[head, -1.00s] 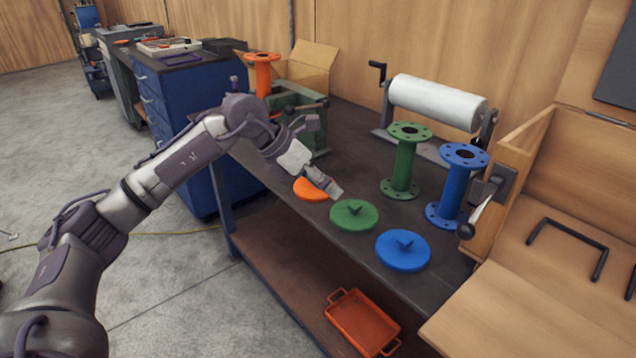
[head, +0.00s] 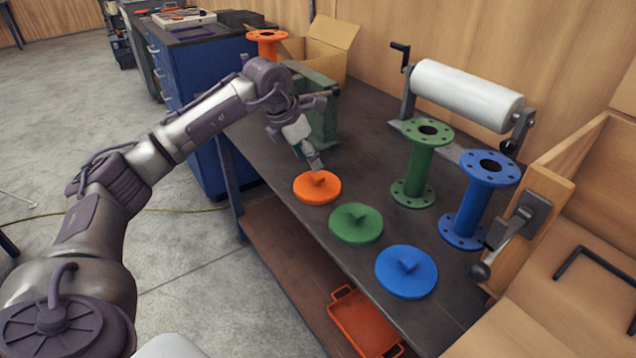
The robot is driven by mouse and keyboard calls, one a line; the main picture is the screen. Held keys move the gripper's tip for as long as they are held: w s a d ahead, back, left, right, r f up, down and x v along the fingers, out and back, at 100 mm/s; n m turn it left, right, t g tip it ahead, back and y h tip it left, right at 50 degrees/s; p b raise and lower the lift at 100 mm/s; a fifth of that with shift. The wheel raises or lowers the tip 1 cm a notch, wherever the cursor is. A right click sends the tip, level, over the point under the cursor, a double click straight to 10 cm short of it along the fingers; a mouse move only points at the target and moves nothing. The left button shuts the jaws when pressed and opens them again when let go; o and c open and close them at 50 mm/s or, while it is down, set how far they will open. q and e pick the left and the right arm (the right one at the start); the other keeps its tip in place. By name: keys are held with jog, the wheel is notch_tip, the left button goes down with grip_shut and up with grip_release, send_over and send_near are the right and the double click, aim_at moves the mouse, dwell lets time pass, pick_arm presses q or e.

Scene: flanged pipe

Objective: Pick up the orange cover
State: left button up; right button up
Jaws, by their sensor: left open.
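The orange cover (head: 316,189) is a round disc with a small raised handle on top. It lies flat on the dark workbench (head: 375,172), at the far end of a row with a green cover (head: 356,224) and a blue cover (head: 406,271). My left gripper (head: 316,166) points down just above and behind the orange cover's handle. It is open and holds nothing. I cannot tell whether its fingertips touch the cover. My right gripper is not in view.
A green flanged pipe (head: 420,165) and a blue flanged pipe (head: 477,203) stand right of the covers. A white roll (head: 466,95) stands at the back. An orange tray (head: 366,325) sits on the lower shelf.

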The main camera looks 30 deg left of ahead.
aim_at(317, 176)
pick_arm(q)
jog(key=shift+w+d+f, duration=0.1)
jog(key=shift+w+f, duration=0.15)
jog(key=shift+f, duration=0.25)
jog(key=shift+w+f, duration=0.1)
jog(key=shift+f, duration=0.15)
jog(key=p+x, duration=0.1)
jog(key=x, duration=0.3)
jog(key=shift+f, duration=0.15)
jog(key=shift+w+f, duration=0.2)
jog(key=shift+f, duration=0.25)
jog(key=shift+c, duration=1)
jog(key=c, duration=0.8)
jog(key=shift+c, duration=0.2)
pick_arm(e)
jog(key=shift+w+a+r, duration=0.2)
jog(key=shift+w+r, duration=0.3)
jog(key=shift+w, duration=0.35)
pick_arm(q)
jog(key=shift+r, duration=0.15)
